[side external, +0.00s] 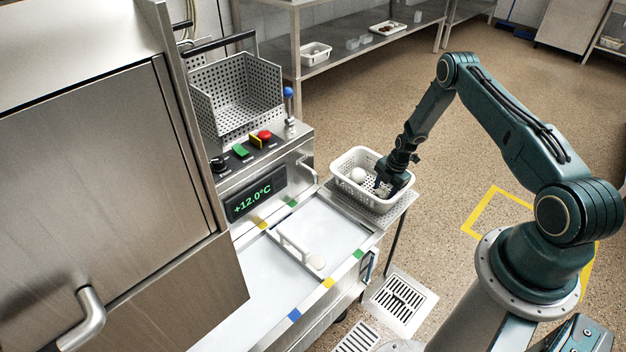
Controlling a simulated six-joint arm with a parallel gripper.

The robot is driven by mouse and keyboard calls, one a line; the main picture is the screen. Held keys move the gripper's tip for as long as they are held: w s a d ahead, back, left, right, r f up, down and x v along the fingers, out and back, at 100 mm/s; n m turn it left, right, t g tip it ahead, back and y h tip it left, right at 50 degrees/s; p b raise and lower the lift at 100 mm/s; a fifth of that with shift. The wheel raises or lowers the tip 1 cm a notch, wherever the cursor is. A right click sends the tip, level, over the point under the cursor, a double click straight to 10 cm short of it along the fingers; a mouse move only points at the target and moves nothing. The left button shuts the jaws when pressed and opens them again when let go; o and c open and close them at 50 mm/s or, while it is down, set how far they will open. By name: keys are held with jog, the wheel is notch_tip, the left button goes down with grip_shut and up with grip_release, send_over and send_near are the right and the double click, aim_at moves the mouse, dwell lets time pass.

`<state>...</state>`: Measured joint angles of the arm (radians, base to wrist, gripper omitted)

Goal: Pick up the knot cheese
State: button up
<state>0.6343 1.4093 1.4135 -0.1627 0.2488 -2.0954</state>
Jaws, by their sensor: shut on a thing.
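My gripper (383,188) reaches down into a white perforated basket (350,188) on a small metal side shelf. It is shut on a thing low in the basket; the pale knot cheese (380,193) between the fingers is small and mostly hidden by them. A round white piece (358,175) lies in the basket to the left of my gripper, apart from it. The basket wall and my gripper hide part of the basket floor.
A metal machine with a temperature display (257,197) and an empty perforated metal basket (236,95) stands on the left. A steel rack (345,60) with white trays stands behind. The floor right of the basket is open.

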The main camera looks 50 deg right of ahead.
notch_tip(320, 180, up, 20)
dwell(0.8)
dwell(0.5)
notch_tip(320, 180, up, 5)
send_over(385, 189)
jog(key=w+a+n, duration=0.3)
jog(key=a, duration=0.9)
jog(key=w+a+n, duration=0.3)
jog(key=a, duration=0.8)
jog(key=s+a+n+g+y, duration=0.1)
jog(key=s+a+n, duration=0.2)
jog(key=a, duration=0.9)
jog(key=s+a+n+g, duration=0.1)
jog(key=s+a+n, duration=0.2)
jog(key=a, duration=1)
notch_tip(385, 189, down, 20)
jog(key=shift+f, duration=0.15)
